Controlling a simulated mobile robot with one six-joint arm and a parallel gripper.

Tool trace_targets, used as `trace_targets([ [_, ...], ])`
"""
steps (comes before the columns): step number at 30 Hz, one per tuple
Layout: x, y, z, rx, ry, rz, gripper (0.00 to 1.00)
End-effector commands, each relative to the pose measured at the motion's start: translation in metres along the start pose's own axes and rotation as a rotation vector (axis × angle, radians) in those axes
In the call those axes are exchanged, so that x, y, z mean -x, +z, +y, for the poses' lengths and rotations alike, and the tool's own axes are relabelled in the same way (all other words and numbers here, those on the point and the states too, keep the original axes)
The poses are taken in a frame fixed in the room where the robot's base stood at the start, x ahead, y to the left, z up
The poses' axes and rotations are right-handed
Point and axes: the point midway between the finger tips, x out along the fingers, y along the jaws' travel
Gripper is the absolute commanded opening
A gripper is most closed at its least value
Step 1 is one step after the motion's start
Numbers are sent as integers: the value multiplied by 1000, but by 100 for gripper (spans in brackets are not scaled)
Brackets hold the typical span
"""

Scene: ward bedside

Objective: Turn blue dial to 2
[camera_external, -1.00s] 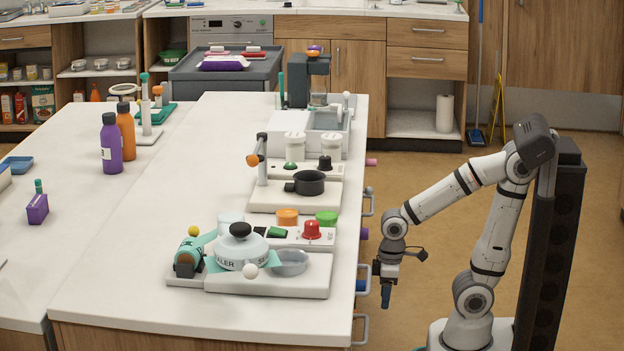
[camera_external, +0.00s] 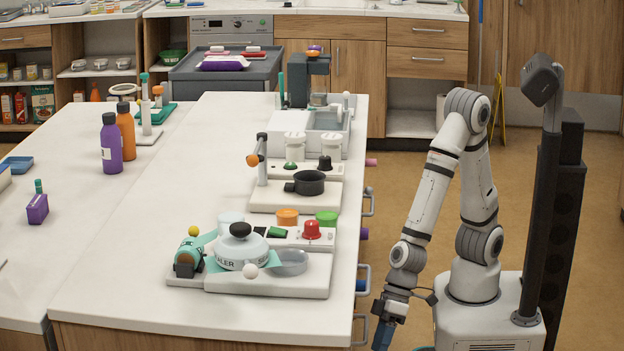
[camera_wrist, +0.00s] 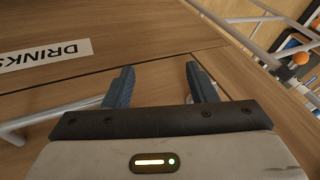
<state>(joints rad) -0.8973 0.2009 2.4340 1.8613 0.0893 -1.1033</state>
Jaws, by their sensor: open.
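A small blue part (camera_external: 360,285) shows at the right side of the counter, partly behind a grey handle. It may be the blue dial, but its shape and any markings are too small to tell. No blue dial shows in the wrist view. My gripper (camera_external: 382,341) hangs low beside the counter's front right corner, below and to the right of the blue part and apart from it. In the wrist view my gripper (camera_wrist: 160,78) is open, with nothing between its two blue-grey fingers. It faces wooden fronts.
The wrist view shows a DRINKS label (camera_wrist: 45,56), a grey bar handle (camera_wrist: 40,118) and a rack-like frame at upper right. The counter (camera_external: 130,250) carries bottles, a black pan (camera_external: 309,183) and a kettle (camera_external: 240,247). Floor is open around my base.

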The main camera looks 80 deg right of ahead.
Motion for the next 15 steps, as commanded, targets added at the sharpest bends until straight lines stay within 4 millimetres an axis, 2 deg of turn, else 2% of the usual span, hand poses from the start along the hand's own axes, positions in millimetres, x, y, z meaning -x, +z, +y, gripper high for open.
trace_targets([
  [2,-3,7,10,4,136,9,52],
  [5,-8,14,43,22,345,10,52],
  [8,-3,22,79,55,576,-8,52],
  [11,13,31,116,105,831,-48,52],
  [15,44,22,167,211,1195,-76,52],
])
